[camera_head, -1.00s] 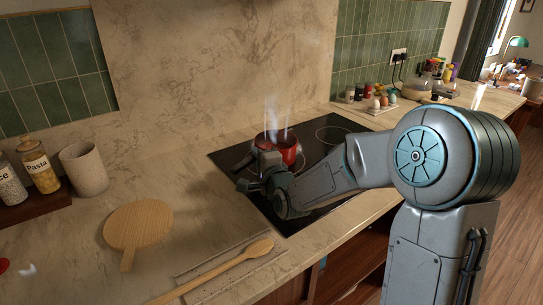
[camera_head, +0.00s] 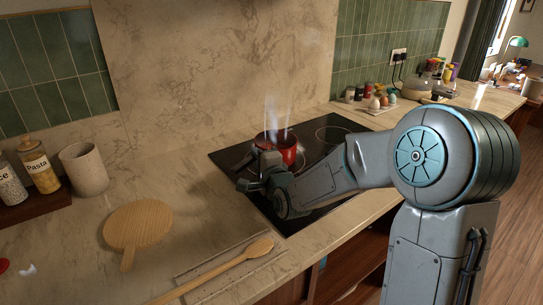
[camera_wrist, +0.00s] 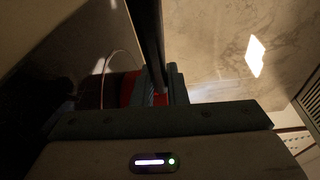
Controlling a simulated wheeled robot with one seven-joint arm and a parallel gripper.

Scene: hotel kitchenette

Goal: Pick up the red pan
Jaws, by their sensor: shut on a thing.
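The red pan (camera_head: 289,147) stands on the black cooktop (camera_head: 233,158), with pale steam rising from it. My gripper (camera_head: 258,172) is at the pan's near left side and hides part of it. In the wrist view my gripper (camera_wrist: 160,88) is shut on a dark bar, which looks like the pan's handle (camera_wrist: 148,40). A red part of the pan (camera_wrist: 128,88) shows just left of the fingers. I cannot tell whether the pan is clear of the cooktop.
A round wooden board (camera_head: 138,230) and a wooden spoon (camera_head: 225,265) lie on the counter to the left. A beige cup (camera_head: 84,168) and a pasta jar (camera_head: 40,168) stand farther left. Small jars and eggs (camera_head: 375,101) stand on a tray behind the cooktop.

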